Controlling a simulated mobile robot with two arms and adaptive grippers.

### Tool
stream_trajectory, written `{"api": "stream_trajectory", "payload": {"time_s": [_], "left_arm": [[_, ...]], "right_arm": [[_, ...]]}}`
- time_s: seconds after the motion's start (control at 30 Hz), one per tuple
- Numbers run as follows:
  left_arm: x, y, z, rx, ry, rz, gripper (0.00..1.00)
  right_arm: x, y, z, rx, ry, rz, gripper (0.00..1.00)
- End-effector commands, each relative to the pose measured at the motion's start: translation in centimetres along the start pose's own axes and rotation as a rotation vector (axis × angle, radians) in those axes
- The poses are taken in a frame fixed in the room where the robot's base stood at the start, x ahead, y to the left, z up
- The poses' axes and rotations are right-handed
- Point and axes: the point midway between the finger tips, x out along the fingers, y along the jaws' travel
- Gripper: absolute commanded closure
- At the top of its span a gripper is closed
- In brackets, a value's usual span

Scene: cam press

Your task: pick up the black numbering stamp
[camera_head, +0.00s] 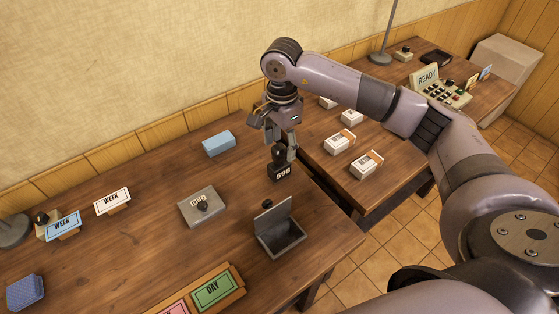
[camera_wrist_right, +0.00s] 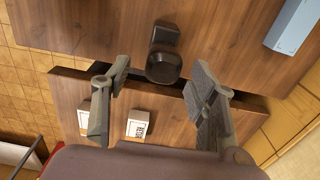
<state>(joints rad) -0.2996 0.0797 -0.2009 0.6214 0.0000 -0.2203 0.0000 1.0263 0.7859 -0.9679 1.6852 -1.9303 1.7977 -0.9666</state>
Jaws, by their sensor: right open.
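The black numbering stamp (camera_head: 279,172) stands upright on the brown wooden table, with the white digits "590" on its front. In the right wrist view the stamp (camera_wrist_right: 164,66) shows from above, with a round dark knob and a square body behind it. My right gripper (camera_head: 284,150) is above the stamp and points down. In the wrist view its two fingers are spread wide, and the stamp lies between and just beyond the fingertips (camera_wrist_right: 160,68). The fingers appear not to touch it. My left gripper is not in view.
White boxes (camera_head: 340,141) sit on a second table beyond a gap. A green DAY card (camera_head: 213,289) lies at the front.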

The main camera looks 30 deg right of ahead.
Motion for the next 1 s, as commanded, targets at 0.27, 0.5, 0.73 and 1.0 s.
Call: {"api": "stream_trajectory", "payload": {"time_s": [0.27, 0.5, 0.73, 1.0], "left_arm": [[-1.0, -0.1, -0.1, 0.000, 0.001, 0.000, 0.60], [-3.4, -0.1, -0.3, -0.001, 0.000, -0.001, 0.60], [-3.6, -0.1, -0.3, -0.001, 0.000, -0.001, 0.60], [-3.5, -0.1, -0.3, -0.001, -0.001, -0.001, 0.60]], "right_arm": [[2.7, 0.0, 0.1, -0.001, -0.001, 0.000, 0.47], [5.5, 0.1, 0.7, -0.001, -0.002, 0.005, 0.47], [7.8, -0.1, 0.6, 0.000, -0.001, 0.000, 0.47], [7.9, -0.1, 0.5, -0.001, -0.001, -0.001, 0.51]]}}
